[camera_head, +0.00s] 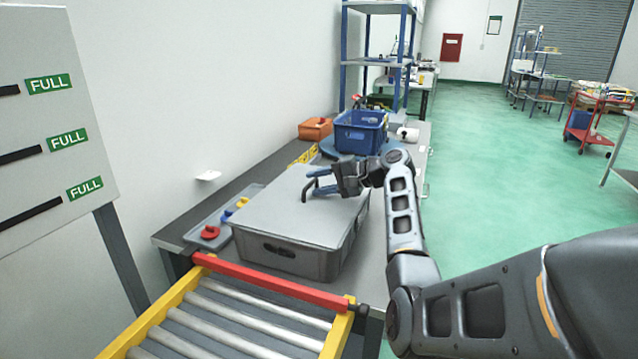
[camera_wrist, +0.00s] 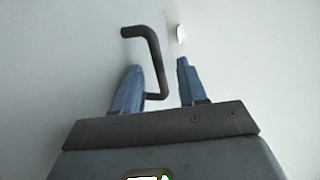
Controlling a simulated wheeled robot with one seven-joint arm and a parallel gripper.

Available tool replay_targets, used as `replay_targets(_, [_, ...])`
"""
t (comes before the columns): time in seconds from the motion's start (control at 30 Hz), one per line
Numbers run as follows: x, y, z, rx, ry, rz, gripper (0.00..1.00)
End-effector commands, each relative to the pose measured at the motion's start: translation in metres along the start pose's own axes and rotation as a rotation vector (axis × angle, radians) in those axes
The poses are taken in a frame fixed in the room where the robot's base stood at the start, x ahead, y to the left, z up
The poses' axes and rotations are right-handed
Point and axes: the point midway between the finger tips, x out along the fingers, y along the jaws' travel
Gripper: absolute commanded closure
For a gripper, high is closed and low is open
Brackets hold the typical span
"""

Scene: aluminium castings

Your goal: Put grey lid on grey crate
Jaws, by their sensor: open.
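The grey crate (camera_head: 285,260) stands on the workbench behind the roller conveyor. The flat grey lid (camera_head: 275,212) lies across the crate's top and looks level; I cannot tell how fully it is seated. My gripper (camera_head: 307,186) is just above the lid, towards its far right part, with blue fingers apart. In the wrist view my gripper (camera_wrist: 160,66) is open, and the lid's dark bent handle (camera_wrist: 154,50) reaches up between and past the fingers. The handle is near the left finger; contact is unclear. In the head view the handle is hard to separate from the fingers.
A roller conveyor with a red end bar (camera_head: 270,282) is in front of the crate. A grey tray (camera_head: 215,231) with red, yellow and blue parts lies left of it. A blue bin (camera_head: 360,140) and an orange bin (camera_head: 315,129) stand behind.

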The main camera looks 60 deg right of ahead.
Motion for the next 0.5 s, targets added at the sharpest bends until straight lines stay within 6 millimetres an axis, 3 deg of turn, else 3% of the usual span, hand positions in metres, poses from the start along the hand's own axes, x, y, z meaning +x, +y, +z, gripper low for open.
replay_targets(0.5, [-0.070, 0.000, -0.001, -0.001, 0.002, -0.001, 0.58])
